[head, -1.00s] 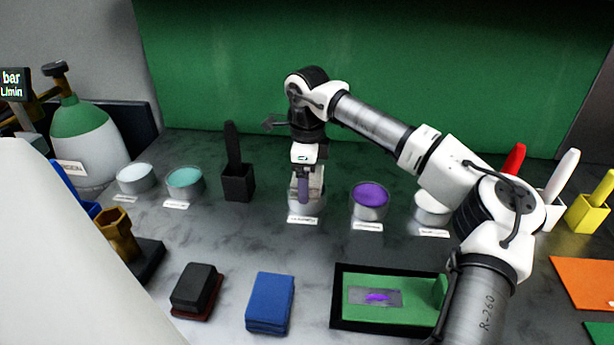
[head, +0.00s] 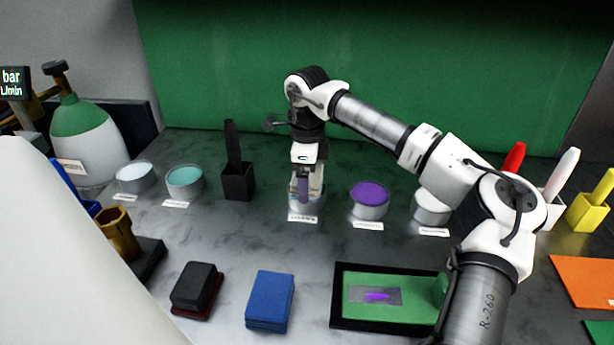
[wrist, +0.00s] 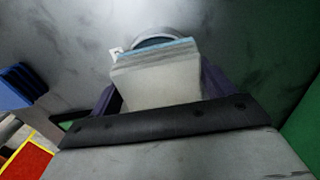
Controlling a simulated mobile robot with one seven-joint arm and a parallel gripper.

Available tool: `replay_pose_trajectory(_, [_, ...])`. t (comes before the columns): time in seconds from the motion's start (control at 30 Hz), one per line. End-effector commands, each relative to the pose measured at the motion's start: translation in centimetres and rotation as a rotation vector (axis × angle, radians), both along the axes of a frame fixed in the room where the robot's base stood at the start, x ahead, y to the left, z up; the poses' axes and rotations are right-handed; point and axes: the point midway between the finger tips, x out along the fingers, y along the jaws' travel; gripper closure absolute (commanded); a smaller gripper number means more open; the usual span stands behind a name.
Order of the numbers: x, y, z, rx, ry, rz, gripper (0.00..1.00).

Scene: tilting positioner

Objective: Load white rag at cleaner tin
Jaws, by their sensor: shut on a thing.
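My gripper (head: 304,190) is shut on the white rag (wrist: 155,80), a pale folded block with a bluish layer at its far edge in the wrist view. In the head view the rag (head: 318,185) shows only partly behind the fingers. My gripper points down over a round tin (head: 306,208) with a label in front, in the middle of the row. The tin's rim (wrist: 165,37) shows behind the rag in the wrist view. The rag's lower end is at the tin's mouth; I cannot tell how deep it sits. The label is too small to read.
A purple-filled tin (head: 369,199) and a white tin (head: 432,206) stand to the right. A black holder (head: 237,182) and a teal tin (head: 185,181) stand to the left. A blue folded cloth (head: 270,300) and a black tray (head: 338,318) with a green fixture lie in front.

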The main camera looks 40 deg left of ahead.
Motion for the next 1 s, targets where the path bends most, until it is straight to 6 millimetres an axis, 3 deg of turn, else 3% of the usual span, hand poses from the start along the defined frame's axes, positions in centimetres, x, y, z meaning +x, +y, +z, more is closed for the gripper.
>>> replay_pose_trajectory(0.27, [-0.1,0.0,0.2,-0.002,0.002,0.001,0.37])
replay_pose_trajectory(1.0, [0.0,0.0,6.2,-0.001,0.001,0.001,0.37])
